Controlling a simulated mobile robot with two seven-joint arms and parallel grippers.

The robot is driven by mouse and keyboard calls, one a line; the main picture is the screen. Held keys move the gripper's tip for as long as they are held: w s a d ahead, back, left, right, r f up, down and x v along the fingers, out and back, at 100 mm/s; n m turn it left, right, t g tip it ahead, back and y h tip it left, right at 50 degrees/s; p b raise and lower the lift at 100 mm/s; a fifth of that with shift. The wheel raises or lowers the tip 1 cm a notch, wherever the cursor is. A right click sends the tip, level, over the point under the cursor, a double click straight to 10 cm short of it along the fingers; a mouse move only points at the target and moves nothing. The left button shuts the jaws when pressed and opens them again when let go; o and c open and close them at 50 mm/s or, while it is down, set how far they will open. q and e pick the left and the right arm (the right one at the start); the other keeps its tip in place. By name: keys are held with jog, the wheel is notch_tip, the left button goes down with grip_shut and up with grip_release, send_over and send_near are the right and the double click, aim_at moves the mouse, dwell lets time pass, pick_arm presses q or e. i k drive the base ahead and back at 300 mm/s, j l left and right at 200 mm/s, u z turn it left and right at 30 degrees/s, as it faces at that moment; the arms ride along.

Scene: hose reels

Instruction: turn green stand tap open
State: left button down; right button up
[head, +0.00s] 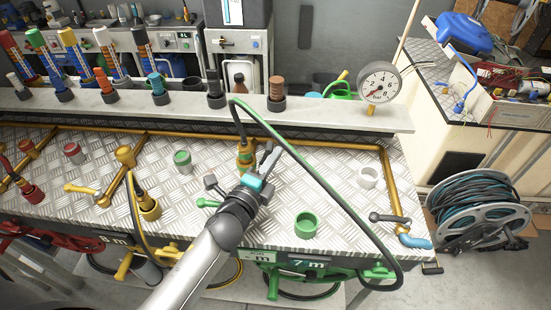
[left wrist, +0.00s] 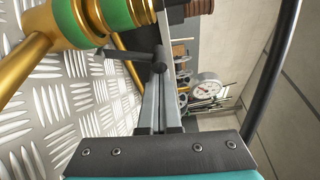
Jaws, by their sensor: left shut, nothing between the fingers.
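The green stand tap (head: 245,157) is a brass fitting with green bands on the metal-plate bench, with a green-striped dark hose (head: 310,168) rising from it. In the left wrist view its brass and green body (left wrist: 98,18) fills the upper left. A dark lever (left wrist: 140,62) with a round end reaches from it across the front of my fingers. My left gripper (head: 270,158) is shut and empty, just right of the tap. In the left wrist view its fingertips (left wrist: 158,85) are close to the lever's end; I cannot tell if they touch. My right gripper is not in view.
A pressure gauge (head: 379,83) and a shelf (head: 330,117) of nozzles are behind. A hose reel (head: 480,210) stands right.

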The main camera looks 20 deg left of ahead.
aim_at(201, 202)
jog(key=k+l, duration=0.1)
jog(key=k, duration=0.75)
